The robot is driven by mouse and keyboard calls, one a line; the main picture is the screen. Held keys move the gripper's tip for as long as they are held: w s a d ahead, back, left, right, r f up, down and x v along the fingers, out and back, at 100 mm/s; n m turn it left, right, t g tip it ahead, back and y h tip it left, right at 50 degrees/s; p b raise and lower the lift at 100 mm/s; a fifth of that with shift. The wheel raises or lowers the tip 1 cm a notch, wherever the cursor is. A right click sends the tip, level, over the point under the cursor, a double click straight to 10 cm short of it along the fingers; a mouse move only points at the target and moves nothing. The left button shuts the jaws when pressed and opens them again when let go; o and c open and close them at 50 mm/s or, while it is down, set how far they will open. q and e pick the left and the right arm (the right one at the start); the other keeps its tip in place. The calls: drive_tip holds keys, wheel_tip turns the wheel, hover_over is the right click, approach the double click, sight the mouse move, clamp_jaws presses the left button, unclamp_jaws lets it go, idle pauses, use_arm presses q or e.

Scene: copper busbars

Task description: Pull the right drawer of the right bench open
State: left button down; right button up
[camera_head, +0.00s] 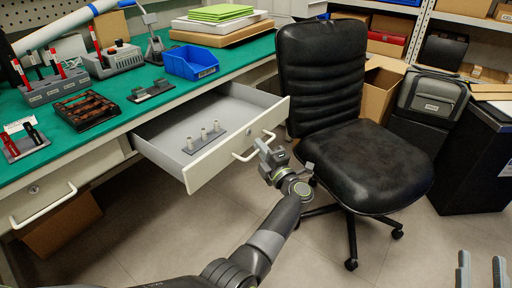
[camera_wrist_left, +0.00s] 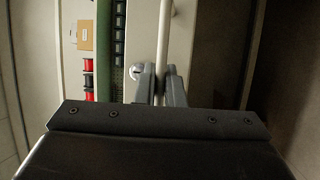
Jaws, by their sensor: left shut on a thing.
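The right drawer (camera_head: 208,168) of the bench is pulled well out, its inside showing. Its white bar handle (camera_head: 250,152) is on the front panel, beside a round lock. My left gripper (camera_head: 264,148) is shut on that handle. In the left wrist view, the fingers (camera_wrist_left: 164,84) close on either side of the handle bar (camera_wrist_left: 165,40). A grey plate with several pale pegs (camera_head: 205,138) lies in the drawer. My right gripper (camera_head: 481,272) shows at the lower right corner, its two fingers apart, empty and away from the drawer.
A black office chair (camera_head: 345,150) stands close to the right of the drawer and my left gripper. The green bench top (camera_head: 120,103) carries a blue bin (camera_head: 190,62), racks and tools. Another closed drawer (camera_head: 45,190) is at left.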

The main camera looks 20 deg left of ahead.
use_arm(q)
drive_tip(key=shift+s+d, duration=0.1)
drive_tip(key=shift+d, duration=0.25)
use_arm(e)
drive_tip(key=shift+s+r, duration=0.1)
drive_tip(key=shift+r, duration=0.15)
use_arm(q)
drive_tip(key=c, duration=1.5)
unclamp_jaws()
drive_tip(key=shift+c, duration=0.2)
